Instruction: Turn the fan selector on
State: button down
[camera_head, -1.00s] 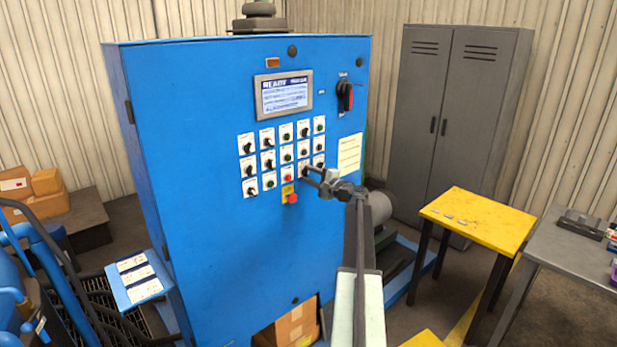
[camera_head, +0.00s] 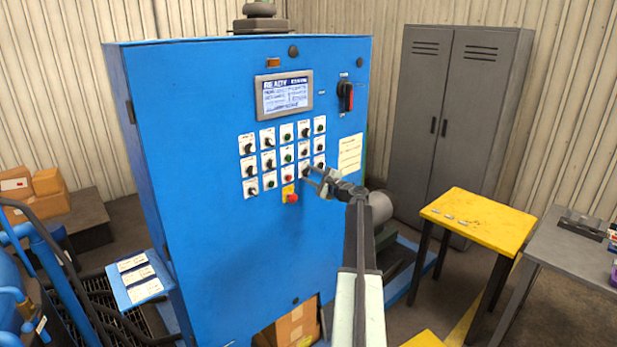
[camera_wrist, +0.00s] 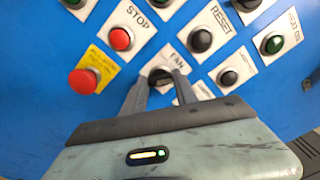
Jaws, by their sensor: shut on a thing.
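The fan selector (camera_wrist: 161,75) is a dark knob on a white plate marked FAN in the wrist view. My gripper (camera_wrist: 158,84) has both fingers around this knob and is shut on it. The fingers cover part of the knob and its plate, so its exact pointer angle is hard to tell. In the head view my gripper (camera_head: 312,176) reaches the lower right of the rows of controls on the blue cabinet (camera_head: 220,240).
Beside the fan selector are a red STOP button (camera_wrist: 120,39), a red mushroom button on a yellow plate (camera_wrist: 84,80), a black RESET button (camera_wrist: 200,40) and a smaller black button (camera_wrist: 229,78). A lit display (camera_head: 285,95) is above. A yellow table (camera_head: 478,218) stands to the right.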

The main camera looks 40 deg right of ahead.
jog(key=shift+d, duration=0.15)
jog(key=c, duration=1)
grip_release()
jog(key=shift+o, duration=0.2)
jog(key=s, duration=0.7)
jog(key=shift+s+a, duration=0.35)
jog(key=shift+a, duration=0.05)
jog(key=shift+s+f, duration=0.1)
